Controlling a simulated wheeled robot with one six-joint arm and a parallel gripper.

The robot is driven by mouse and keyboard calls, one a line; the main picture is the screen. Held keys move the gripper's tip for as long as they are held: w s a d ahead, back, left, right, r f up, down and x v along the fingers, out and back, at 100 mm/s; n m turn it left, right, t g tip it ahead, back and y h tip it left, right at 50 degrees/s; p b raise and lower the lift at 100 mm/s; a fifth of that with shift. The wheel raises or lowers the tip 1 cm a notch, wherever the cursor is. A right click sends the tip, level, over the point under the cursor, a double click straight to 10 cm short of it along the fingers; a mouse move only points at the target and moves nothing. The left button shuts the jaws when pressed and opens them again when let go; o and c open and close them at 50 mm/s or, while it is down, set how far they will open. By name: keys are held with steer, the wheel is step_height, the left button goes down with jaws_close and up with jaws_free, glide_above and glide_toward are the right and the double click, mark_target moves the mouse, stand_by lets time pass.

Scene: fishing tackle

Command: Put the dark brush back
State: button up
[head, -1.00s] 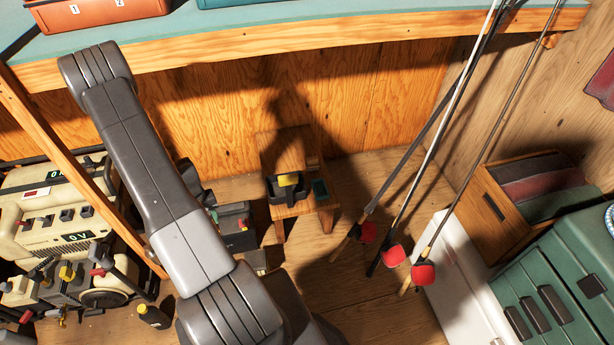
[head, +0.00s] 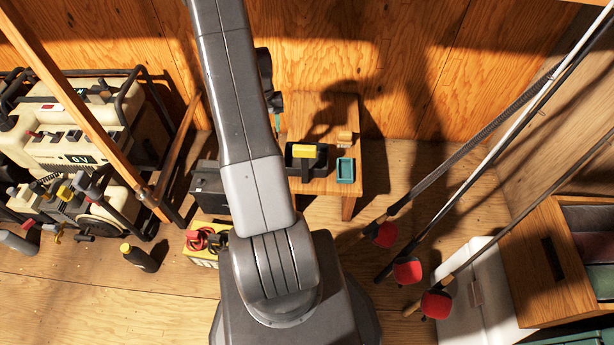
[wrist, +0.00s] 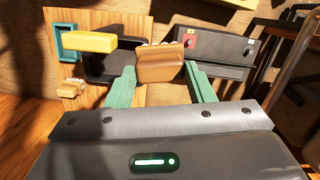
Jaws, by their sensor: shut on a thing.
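A brown wooden brush (wrist: 161,66) with pale bristle tips showing at its far edge is between the green fingers of my gripper (wrist: 159,80), which is shut on it. In the head view only a little of my gripper (head: 277,107) shows beside my arm, and the held brush is hidden. Beyond it in the wrist view is a black tray (wrist: 101,68) with a yellow block (wrist: 90,42) on it; whether the brush is above or touching the tray is unclear. A lighter wooden brush (wrist: 70,90) lies on the small wooden table (head: 309,112), also seen in the head view (head: 345,137).
A teal tray (head: 345,171) is right of the black tray (head: 318,164). A black box (head: 209,188) stands left of the table. Cream machines (head: 70,145) fill the left. Fishing rods (head: 470,184) with red ends lean at right, near a white box (head: 478,290).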

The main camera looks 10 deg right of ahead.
steer(key=b, duration=0.1)
steer(key=w+d+b, duration=0.1)
steer(key=b, duration=0.1)
steer(key=shift+d+f, duration=0.1)
steer(key=shift+f, duration=0.2)
steer(key=w+d+f+m+b, duration=0.1)
steer(key=d+f+m+b, duration=0.1)
steer(key=d+f+b, duration=0.85)
steer(key=shift+d+f+b, duration=0.2)
steer(key=shift+f+b, duration=0.05)
steer(key=shift+f, duration=1.15)
steer(key=shift+d+f+b, duration=0.25)
steer(key=shift+f, duration=1.2)
steer(key=shift+d+f+b, duration=0.2)
steer(key=shift+f+b, duration=0.05)
steer(key=shift+f, duration=1.15)
steer(key=shift+f, duration=0.15)
steer(key=o, duration=0.9)
steer(key=shift+o, duration=0.2)
